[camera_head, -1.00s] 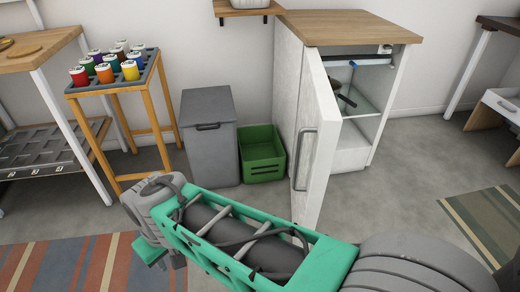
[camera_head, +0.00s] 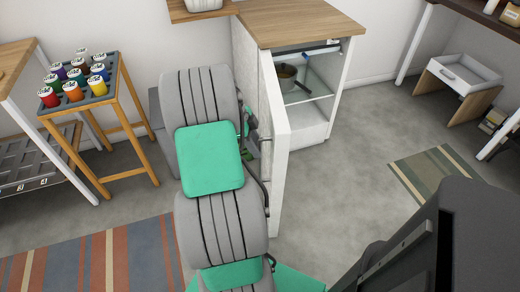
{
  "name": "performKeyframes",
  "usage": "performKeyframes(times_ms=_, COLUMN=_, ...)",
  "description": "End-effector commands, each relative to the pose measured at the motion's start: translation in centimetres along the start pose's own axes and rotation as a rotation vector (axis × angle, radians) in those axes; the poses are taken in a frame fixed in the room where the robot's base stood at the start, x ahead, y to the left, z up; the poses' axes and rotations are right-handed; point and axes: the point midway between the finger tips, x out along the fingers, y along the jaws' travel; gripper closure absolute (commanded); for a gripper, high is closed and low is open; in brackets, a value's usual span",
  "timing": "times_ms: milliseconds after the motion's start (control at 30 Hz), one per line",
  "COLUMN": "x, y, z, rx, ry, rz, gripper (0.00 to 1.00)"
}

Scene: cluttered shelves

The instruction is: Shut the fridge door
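The fridge (camera_head: 316,130) is a low white cabinet under a wooden top (camera_head: 297,20). Its white door (camera_head: 280,150) stands open, hinged at the left and swung out toward me. A grey bar handle (camera_head: 262,190) is on the door's left, outer face. A pot (camera_head: 287,76) sits on a glass shelf inside. My arm rises along the left side of the door and covers part of that face.
A stool with several coloured jars (camera_head: 75,85) stands at the left beside a wooden table (camera_head: 20,55). A grey bin (camera_head: 160,120) is mostly hidden behind my arm. A low table with a white tray (camera_head: 464,75) stands at the right.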

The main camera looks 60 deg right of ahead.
Motion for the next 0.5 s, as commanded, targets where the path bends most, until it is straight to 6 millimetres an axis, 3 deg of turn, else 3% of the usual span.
performKeyframes(times_ms=33, x=1.3, y=0.1, z=0.0, rx=0.000, ry=0.001, rz=0.004, gripper=0.64)
performKeyframes(times_ms=200, x=3.6, y=0.0, z=0.0, rx=-0.002, ry=-0.001, rz=0.000, gripper=0.64)
performKeyframes(times_ms=500, x=4.1, y=0.0, z=0.1, rx=-0.004, ry=-0.002, rz=-0.002, gripper=0.64)
